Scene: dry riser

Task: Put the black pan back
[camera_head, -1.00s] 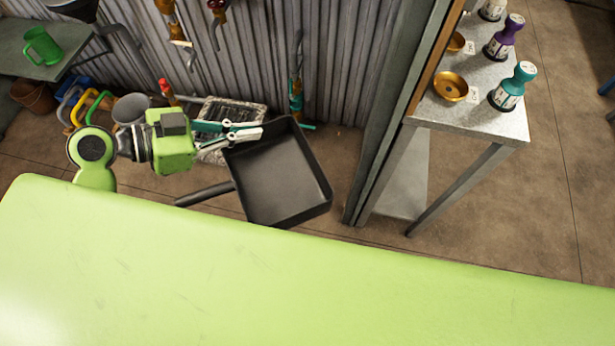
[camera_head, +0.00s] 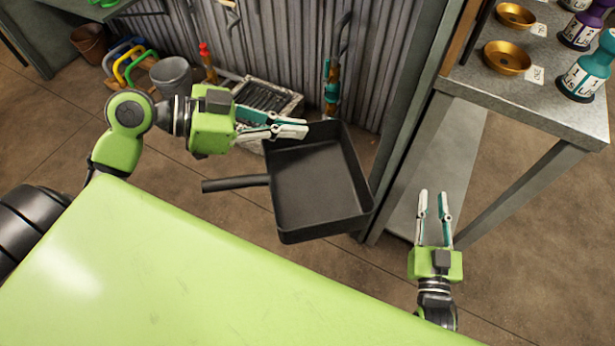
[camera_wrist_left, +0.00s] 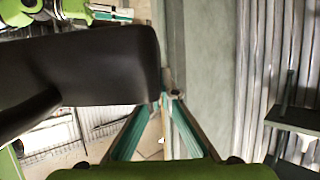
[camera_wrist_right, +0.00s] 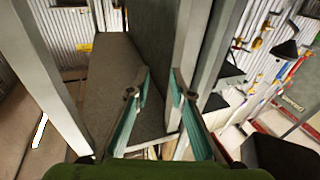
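The black pan (camera_head: 318,185) is square and deep, with its handle (camera_head: 235,184) pointing left. It hangs in the air beyond the green surface, its open side facing up toward the head camera. My left gripper (camera_head: 305,130) is at the pan's far left rim and looks shut on it. In the left wrist view the dark pan (camera_wrist_left: 90,68) fills the left side and reaches the nearly meeting fingertips (camera_wrist_left: 168,98). The exact grip is partly hidden. My right gripper (camera_head: 434,193) is open and empty, right of the pan; its parted fingers also show in the right wrist view (camera_wrist_right: 160,82).
A grey table (camera_head: 535,108) with gold bowls and labelled bottles stands at the right. A corrugated wall (camera_head: 290,50) is behind the pan. A crate (camera_head: 268,95), a grey bucket (camera_head: 172,76) and coloured handles stand along it. The green surface (camera_head: 170,260) lies in front.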

